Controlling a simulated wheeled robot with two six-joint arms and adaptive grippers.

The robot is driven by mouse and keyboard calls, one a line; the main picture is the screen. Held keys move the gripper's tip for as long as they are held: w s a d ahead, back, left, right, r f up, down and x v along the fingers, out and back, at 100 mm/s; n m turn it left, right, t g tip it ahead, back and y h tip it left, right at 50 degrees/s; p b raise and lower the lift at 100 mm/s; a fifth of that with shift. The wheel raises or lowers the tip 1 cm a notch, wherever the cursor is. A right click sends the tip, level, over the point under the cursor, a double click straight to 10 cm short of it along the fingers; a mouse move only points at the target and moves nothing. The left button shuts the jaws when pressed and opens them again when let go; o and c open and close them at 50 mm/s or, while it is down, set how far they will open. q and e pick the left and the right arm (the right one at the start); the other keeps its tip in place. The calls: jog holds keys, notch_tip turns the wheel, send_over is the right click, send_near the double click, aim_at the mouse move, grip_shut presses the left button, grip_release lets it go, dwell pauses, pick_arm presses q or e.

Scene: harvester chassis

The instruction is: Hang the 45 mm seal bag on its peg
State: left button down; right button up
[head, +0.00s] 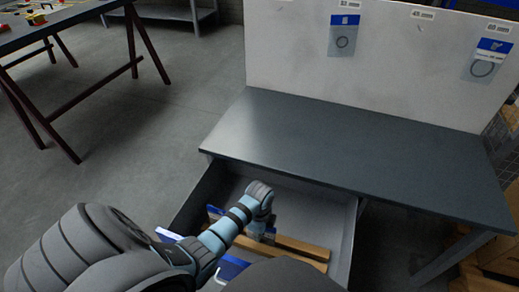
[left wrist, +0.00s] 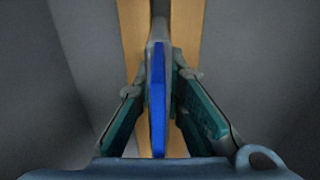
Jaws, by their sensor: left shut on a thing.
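My left gripper (left wrist: 159,85) reaches down into an open drawer (head: 345,230) under the bench. Its two green-padded fingers are shut on a thin bag with a blue header (left wrist: 157,105), seen edge-on between them in the left wrist view. The size print on this bag cannot be read. In the head view my left wrist hides most of the fingers and the bag. The pale back panel (head: 300,70) has a label that seems to read 45 mm (head: 423,14), with a small bare peg (head: 418,28) just under it. My right gripper is not in view.
One bag (head: 343,38) hangs under the left label and another (head: 490,60) under the 60 mm label. Wooden strips (head: 300,247) and other blue-headed bags lie in the drawer. The bench top (head: 350,135) is clear. Cardboard boxes (head: 495,265) stand at right.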

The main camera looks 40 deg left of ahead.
pick_arm(q)
jog(key=shift+f, duration=0.15)
jog(key=c, duration=1.7)
grip_release()
